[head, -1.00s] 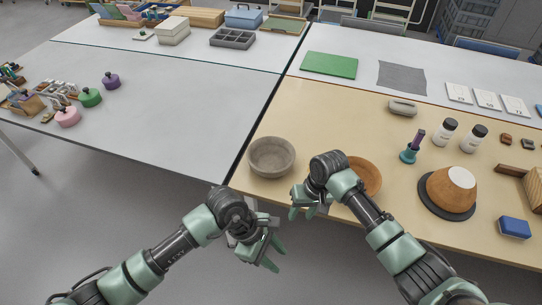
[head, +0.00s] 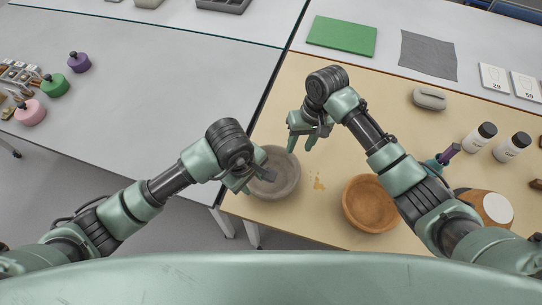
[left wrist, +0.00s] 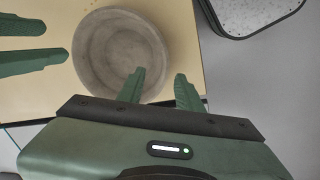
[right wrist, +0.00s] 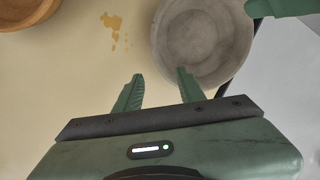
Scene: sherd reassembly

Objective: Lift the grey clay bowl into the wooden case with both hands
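The grey clay bowl (head: 284,184) stands upright and empty near the left front corner of the tan table. It also shows in the left wrist view (left wrist: 112,45) and the right wrist view (right wrist: 203,38). My left gripper (head: 245,183) is open at the bowl's left side; in its wrist view (left wrist: 160,90) one finger overlaps the bowl and the other is outside the rim. My right gripper (head: 303,142) is open at the bowl's far right side; its wrist view (right wrist: 160,88) shows one finger overlapping the rim. I cannot tell contact. I cannot make out the wooden case now.
An orange-brown bowl (head: 374,204) stands to the right, partly behind my right arm. Orange-brown spots (head: 318,184) mark the table between the bowls. Capped jars (head: 480,137) and a grey oblong object (head: 429,98) are farther right. The table's edges run close to the grey bowl.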

